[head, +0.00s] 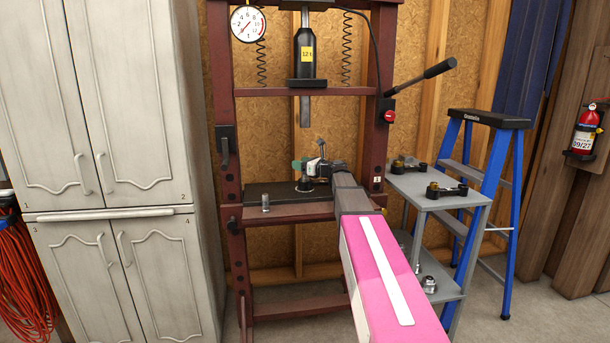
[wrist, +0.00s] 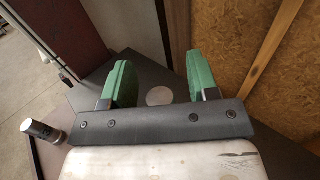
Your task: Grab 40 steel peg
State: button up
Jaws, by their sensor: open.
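A short steel peg (head: 265,202) stands upright on the dark bed of the press, at its front left. A dark cylinder with a lighter top (wrist: 40,132), which looks like the same peg, stands left of my gripper in the wrist view. My gripper (wrist: 158,85) is open, with its two green fingers apart above the bed. A flat grey round (wrist: 160,96) shows between the fingers; I cannot tell if it is a peg's top or a disc. In the head view my gripper (head: 306,168) is over the bed, right of and behind the peg, partly hidden by my arm.
The maroon press frame (head: 228,120) has posts on both sides of the bed, and its ram (head: 304,110) hangs above. A grey cart (head: 440,195) with metal parts stands right, before a blue stepladder (head: 500,200). White cabinets (head: 100,100) stand left.

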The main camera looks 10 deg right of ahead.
grip_shut()
jog(key=shift+r, duration=0.1)
